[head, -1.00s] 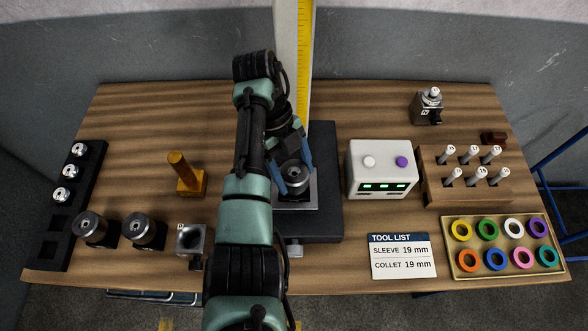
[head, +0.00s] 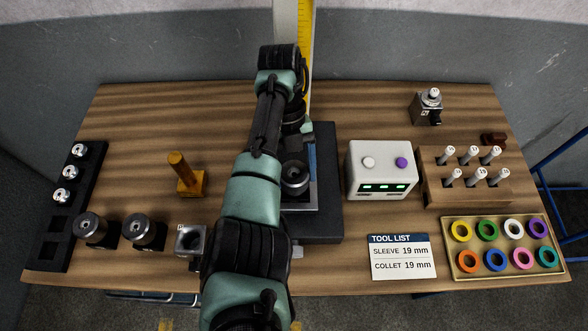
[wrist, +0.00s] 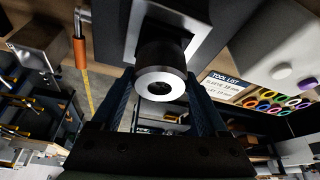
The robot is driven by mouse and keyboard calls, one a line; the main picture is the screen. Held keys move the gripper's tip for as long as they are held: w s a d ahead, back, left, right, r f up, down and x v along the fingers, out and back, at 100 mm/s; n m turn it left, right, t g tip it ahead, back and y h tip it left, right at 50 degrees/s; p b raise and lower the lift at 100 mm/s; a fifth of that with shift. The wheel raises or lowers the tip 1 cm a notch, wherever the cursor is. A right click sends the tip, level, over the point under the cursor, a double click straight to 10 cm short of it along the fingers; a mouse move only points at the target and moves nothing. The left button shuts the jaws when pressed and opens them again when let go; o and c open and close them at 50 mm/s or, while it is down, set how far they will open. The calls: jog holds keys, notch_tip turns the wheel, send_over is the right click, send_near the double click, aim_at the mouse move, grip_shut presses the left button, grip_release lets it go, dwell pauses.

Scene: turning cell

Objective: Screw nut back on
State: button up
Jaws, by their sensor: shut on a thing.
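The nut (head: 295,174), a dark round collar with a silver face and a hole in its middle, sits on the black fixture (head: 326,218) at the centre of the bench. In the wrist view the nut (wrist: 160,84) is between the two blue fingers of my gripper (wrist: 162,88), which is shut on it. A square grey plate (wrist: 150,22) lies behind the nut. In the head view my arm hides part of the fixture, and one blue finger shows at the nut's far right side. The thread under the nut is hidden.
A white control box (head: 381,170) is close at right. A pin rack (head: 466,182) and a ring tray (head: 503,246) are farther right.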

jog(key=shift+r+m+y, duration=0.1)
jog(key=shift+m+y, duration=0.2)
jog(key=shift+m, duration=0.4)
jog(key=o, duration=1.4)
jog(key=shift+s, duration=0.1)
notch_tip(320, 180, up, 10)
jog(key=p, duration=0.8)
